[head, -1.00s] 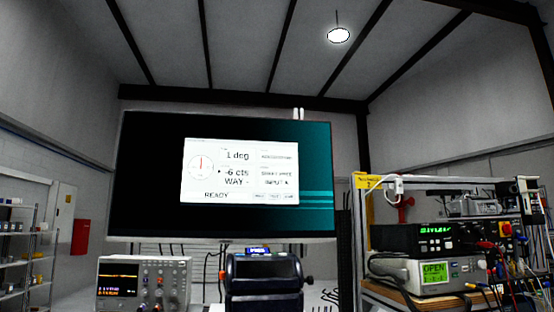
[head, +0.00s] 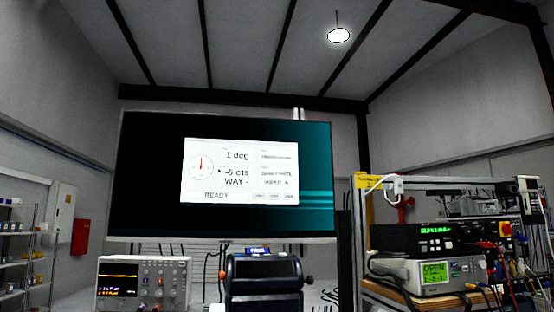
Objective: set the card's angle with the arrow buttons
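A large monitor (head: 150,180) hangs in the middle of the head view. Its white window (head: 240,172) reads "1 deg", "-6 cts", "WAY -" and "READY". A round dial (head: 201,167) with a red needle pointing almost straight up is at the window's left. Small buttons (head: 274,196) line its lower right; their labels are too small to read. A dark device (head: 264,272) with a small blue display stands below the monitor. I cannot make out the card or the arrow buttons. Neither of my grippers is in view.
An oscilloscope (head: 144,284) stands left of the dark device. A bench at right carries a black instrument (head: 412,238), a grey meter (head: 438,274) reading "OPEN", and several cables. Shelves (head: 20,250) and a red cabinet (head: 81,237) are at far left.

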